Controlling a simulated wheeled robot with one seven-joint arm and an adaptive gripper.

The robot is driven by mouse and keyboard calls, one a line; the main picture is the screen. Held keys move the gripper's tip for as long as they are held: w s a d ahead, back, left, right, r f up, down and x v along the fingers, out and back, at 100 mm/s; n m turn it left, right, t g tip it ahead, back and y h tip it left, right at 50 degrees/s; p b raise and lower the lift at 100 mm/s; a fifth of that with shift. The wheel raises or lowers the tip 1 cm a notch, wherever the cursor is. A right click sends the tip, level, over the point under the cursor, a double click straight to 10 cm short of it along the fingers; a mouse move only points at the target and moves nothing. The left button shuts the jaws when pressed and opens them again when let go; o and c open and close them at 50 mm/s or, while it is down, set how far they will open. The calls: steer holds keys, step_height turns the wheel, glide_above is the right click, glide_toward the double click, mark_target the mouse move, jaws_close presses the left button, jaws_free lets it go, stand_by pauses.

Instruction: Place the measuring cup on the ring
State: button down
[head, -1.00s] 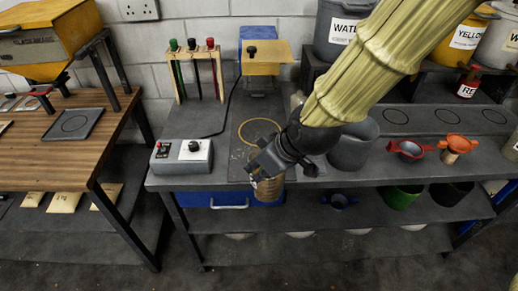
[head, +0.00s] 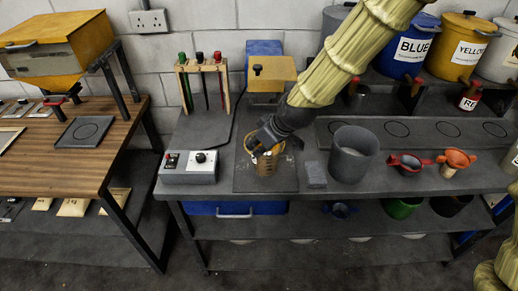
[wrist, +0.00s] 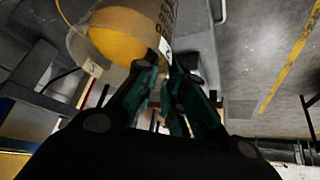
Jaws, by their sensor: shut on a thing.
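The measuring cup (head: 266,166) is clear with dark printed marks and yellow-orange contents. In the wrist view the measuring cup (wrist: 118,38) fills the upper left, beyond the fingers. My gripper (head: 264,150) is shut on the cup near its upper part, and its fingers (wrist: 163,72) meet the cup's side in the wrist view. The yellow ring (head: 287,147) is on the dark plate on the bench; my gripper and the cup hide most of it. The cup appears roughly upright over the ring's area. I cannot tell whether its base touches the plate.
A grey control box (head: 188,167) stands left of the plate. A small grey block (head: 315,174) and a large grey bucket (head: 352,153) stand right.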

mark_target(253, 157)
steer(key=shift+w+f+p, duration=0.2)
steer(key=shift+f+p, duration=0.3)
steer(key=shift+f, duration=0.35)
steer(key=shift+w+f+p, duration=0.2)
steer(key=shift+f+p, duration=0.3)
steer(key=shift+f, duration=0.5)
steer(key=c, duration=1.5)
jaws_free()
steer(key=shift+s+r, duration=0.1)
steer(key=shift+r, duration=0.1)
steer(key=shift+b+v, duration=1.65)
steer(key=shift+v, duration=4.25)
